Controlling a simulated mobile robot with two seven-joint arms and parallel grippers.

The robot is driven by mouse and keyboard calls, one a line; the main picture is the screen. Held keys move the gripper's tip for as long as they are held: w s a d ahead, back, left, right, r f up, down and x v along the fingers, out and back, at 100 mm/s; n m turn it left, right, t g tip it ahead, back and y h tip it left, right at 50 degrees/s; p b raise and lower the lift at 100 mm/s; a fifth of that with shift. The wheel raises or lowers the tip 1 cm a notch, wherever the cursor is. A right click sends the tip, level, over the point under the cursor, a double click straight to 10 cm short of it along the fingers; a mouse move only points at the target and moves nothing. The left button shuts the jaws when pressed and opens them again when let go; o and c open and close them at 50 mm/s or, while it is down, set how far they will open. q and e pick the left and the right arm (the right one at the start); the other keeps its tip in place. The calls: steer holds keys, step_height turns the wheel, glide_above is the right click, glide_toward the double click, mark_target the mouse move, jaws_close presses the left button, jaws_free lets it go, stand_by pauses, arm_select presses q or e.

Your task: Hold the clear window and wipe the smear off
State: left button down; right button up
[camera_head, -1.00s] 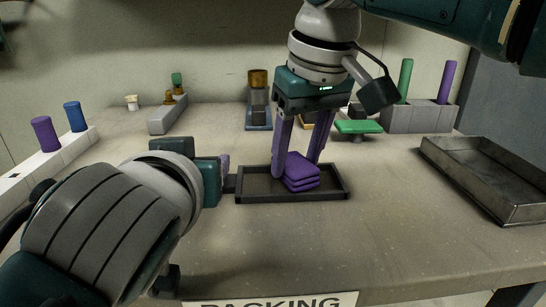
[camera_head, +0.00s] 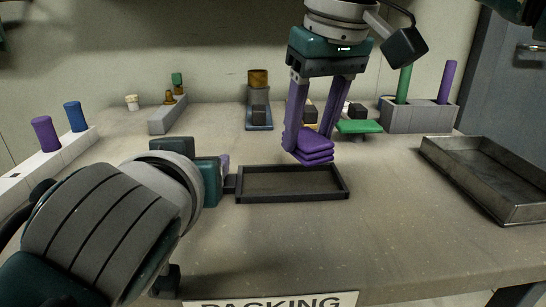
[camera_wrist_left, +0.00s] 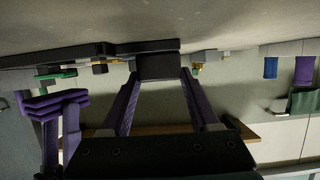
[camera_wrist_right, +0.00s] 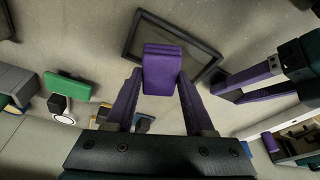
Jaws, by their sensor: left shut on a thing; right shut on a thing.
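The clear window (camera_head: 255,182) is a see-through pane in a dark rectangular frame, low over the table's middle. I cannot tell whether it touches the table. My left gripper (camera_head: 226,178) is shut on the dark handle at the frame's left side; the handle (camera_wrist_left: 158,67) fills its jaws in the left wrist view. My right gripper (camera_head: 309,135) is shut on a purple layered wiping pad (camera_head: 316,154) and holds it above the frame's far right part, apart from the pane. In the right wrist view the pad (camera_wrist_right: 161,72) hides part of the frame. I cannot make out a smear.
An empty metal tray (camera_head: 490,180) stands at the right. Behind are a green-topped stand (camera_head: 358,127), a grey block with green and purple cylinders (camera_head: 415,115), and a brown-topped fixture (camera_head: 258,95). A white rack (camera_head: 45,165) is at left. The front table is clear.

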steer(key=d+r, duration=0.3)
steer(key=d, duration=0.2)
steer(key=shift+d, duration=0.25)
steer(key=shift+r, duration=0.1)
arm_select(q)
steer(key=shift+c, duration=0.2)
jaws_free()
